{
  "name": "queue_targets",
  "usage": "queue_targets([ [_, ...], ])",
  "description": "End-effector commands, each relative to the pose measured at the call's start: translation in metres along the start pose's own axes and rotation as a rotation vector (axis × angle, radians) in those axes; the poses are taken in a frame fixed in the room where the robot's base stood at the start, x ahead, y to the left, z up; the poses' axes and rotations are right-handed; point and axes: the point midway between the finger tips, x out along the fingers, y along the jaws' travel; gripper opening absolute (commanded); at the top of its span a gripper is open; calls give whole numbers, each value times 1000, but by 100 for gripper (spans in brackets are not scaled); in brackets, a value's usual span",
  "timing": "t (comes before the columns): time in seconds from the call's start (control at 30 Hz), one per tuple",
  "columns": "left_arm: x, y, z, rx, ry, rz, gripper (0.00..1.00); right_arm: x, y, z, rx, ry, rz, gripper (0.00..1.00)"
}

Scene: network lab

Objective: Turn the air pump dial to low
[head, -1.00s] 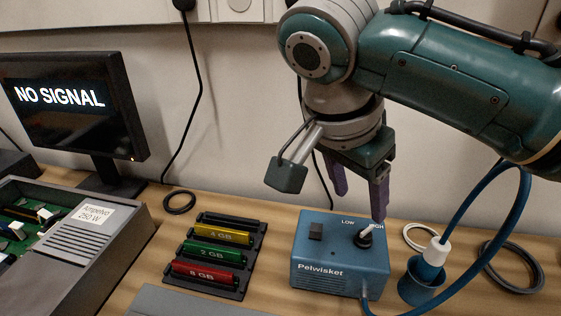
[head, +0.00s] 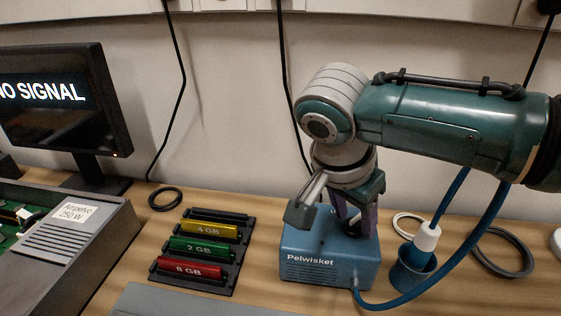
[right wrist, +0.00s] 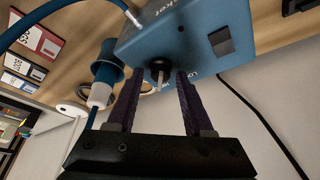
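The air pump is a blue box marked "Pelwisket" (head: 325,274) on the bench; it also fills the top of the right wrist view (right wrist: 185,35). Its black dial (right wrist: 158,65) shows between my right gripper's fingertips in the right wrist view. My right gripper (head: 355,225) points down over the pump top, its purple fingers on either side of the dial. The fingers (right wrist: 158,76) are open, with a gap to the dial on both sides. The arm and fingers hide most of the dial and its labels in the head view. My left gripper is out of view.
A blue cup (head: 412,272) with a white-collared blue plug stands right of the pump, its cable looping up. Coloured memory modules (head: 195,246) sit in a black rack to the left. A monitor (head: 62,100) and an open computer case (head: 75,240) stand farther left.

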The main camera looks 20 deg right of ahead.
Motion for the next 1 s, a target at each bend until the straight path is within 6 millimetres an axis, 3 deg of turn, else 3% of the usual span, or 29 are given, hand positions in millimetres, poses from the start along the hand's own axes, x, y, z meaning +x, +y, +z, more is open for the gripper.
queue_targets([
  [0.07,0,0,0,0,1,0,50,0,0,0,0,0,0,42],
  [0.43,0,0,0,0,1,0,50,0,0,0,0,0,0,0],
  [0.77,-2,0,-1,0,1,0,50,-1,0,0,-5,-1,-1,0],
  [1.0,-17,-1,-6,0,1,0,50,-4,2,0,-67,-4,-24,0],
])
